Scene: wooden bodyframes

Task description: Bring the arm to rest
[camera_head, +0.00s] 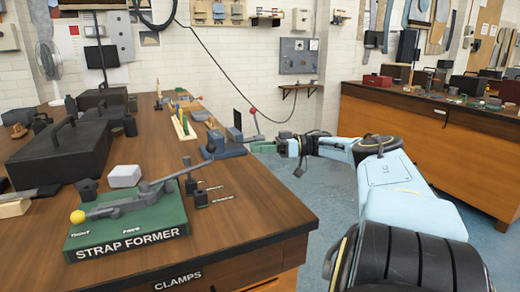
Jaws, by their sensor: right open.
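My right arm (392,185), light blue with black joints, comes in from the lower right and reaches toward the far right edge of the workbench (255,195). My right gripper (264,147) is at its end, small in view, beside a blue-grey vise-like device (225,146) on that edge. The gripper is open, and I see nothing held in it. I cannot tell whether it touches the device. My left arm and gripper are not in view.
A green strap former (125,235) with a long grey lever and yellow knob stands at the bench's near left. Black toolboxes (60,155) stand behind it. A second wooden bench (430,140) is at the right. Blue floor (310,190) lies between the benches.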

